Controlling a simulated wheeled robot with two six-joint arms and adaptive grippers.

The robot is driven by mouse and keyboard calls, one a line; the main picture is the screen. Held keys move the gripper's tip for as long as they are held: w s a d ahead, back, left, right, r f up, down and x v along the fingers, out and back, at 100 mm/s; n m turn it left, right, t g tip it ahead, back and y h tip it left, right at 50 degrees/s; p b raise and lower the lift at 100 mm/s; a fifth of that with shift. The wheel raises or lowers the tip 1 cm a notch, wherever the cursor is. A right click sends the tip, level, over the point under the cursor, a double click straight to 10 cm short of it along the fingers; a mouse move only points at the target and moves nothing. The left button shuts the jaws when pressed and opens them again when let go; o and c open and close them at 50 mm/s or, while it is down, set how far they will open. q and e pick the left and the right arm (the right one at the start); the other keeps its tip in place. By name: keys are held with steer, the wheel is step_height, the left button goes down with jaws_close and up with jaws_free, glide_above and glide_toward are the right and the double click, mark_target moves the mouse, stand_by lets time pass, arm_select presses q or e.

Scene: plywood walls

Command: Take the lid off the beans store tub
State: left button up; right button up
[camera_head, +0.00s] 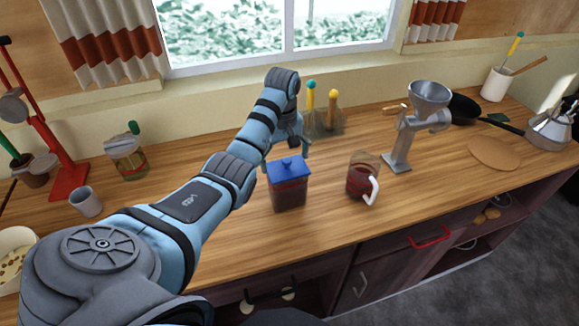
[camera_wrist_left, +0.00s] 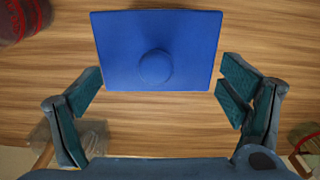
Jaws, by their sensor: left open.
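The beans store tub (camera_head: 289,193) stands upright on the wooden counter, a clear square tub with dark red contents. Its blue lid (camera_head: 288,169) with a round knob sits on top. In the left wrist view the lid (camera_wrist_left: 120,50) shows from above, its knob (camera_wrist_left: 156,67) near the middle. My right gripper is not in view.
A jug with dark red contents (camera_head: 359,182) stands close to the right of the tub. A metal grinder (camera_head: 402,140) stands further right. A holder with yellow- and blue-topped tools (camera_head: 325,122) is behind.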

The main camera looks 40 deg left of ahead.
arm_select(q)
steer(key=c, duration=1)
steer(key=shift+s+d, duration=0.1)
steer(key=shift+s, duration=0.05)
steer(key=c, duration=0.6)
steer(key=shift+c, duration=0.3)
steer(key=shift+f, duration=0.1)
steer(key=shift+c, duration=0.4)
